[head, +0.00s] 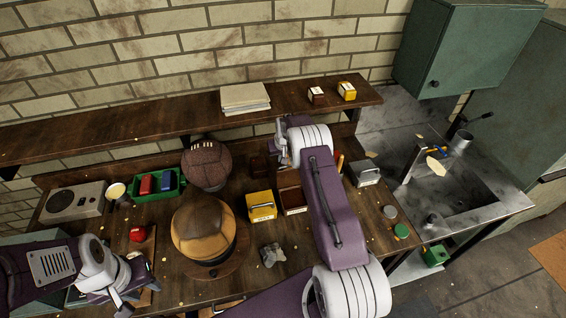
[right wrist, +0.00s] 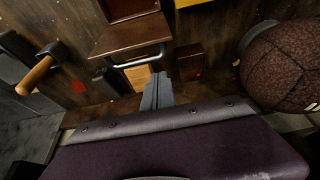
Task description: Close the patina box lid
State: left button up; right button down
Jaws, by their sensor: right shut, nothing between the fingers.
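I take the patina box to be the reddish-brown box (head: 293,200) on the workbench, partly hidden by my right arm in the head view. In the right wrist view, its brown lid (right wrist: 130,37) seems swung open toward the wall, with a metal handle (right wrist: 140,61) at its edge. My right gripper (head: 281,140) is behind the box, near the wall shelf. Its fingers (right wrist: 157,92) are shut and empty, just short of the handle and apparently apart from it. My left gripper (head: 118,298) is low at the left front, and its finger gap is unclear.
A yellow box (head: 261,206) stands left of the brown box, and a grey box (head: 366,174) right. The shelf (head: 190,115) runs behind. A grey rock (head: 272,255) lies in front.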

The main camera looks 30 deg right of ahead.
aim_at(289, 174)
jog(key=s+p, duration=0.2)
jog(key=s+a+f+p, duration=0.1)
jog(key=shift+s+p, duration=0.3)
jog(key=shift+p, duration=0.05)
jog(key=shift+w, duration=0.1)
